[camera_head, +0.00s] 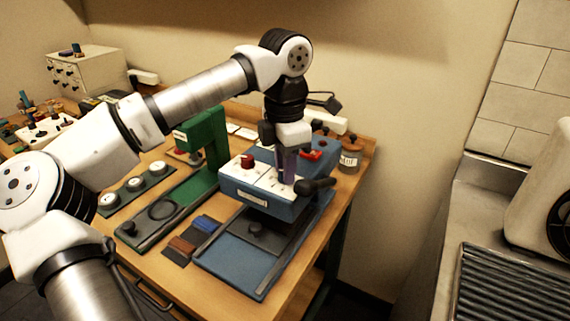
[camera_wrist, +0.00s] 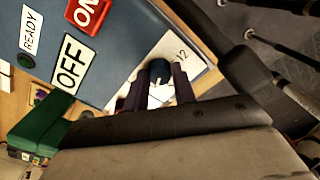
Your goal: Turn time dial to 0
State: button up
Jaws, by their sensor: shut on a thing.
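The time dial (camera_wrist: 160,69) is a small dark teal knob with a white pointer line, in the wrist view. It sits on a white plate (camera_wrist: 178,50) marked 12 on a blue machine (camera_wrist: 128,45). My gripper (camera_wrist: 157,88) has one dark finger on each side of the dial and is shut on it. In the head view my gripper (camera_head: 287,176) points straight down onto the top of the blue machine (camera_head: 252,198) and hides the dial. Most of the dial's scale is hidden by the fingers, so I cannot read its setting.
A red knob (camera_head: 247,160) and a black handle (camera_head: 316,186) are close to my gripper. A green press (camera_head: 207,137) stands to the left and a jar (camera_head: 349,158) behind right. The wrist view shows OFF (camera_wrist: 73,63) and READY (camera_wrist: 30,29) labels.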

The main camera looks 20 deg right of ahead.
jog(key=shift+r+m, duration=0.1)
jog(key=shift+m, duration=0.7)
jog(key=o, duration=1)
notch_tip(320, 180, up, 14)
jog(key=b, duration=0.1)
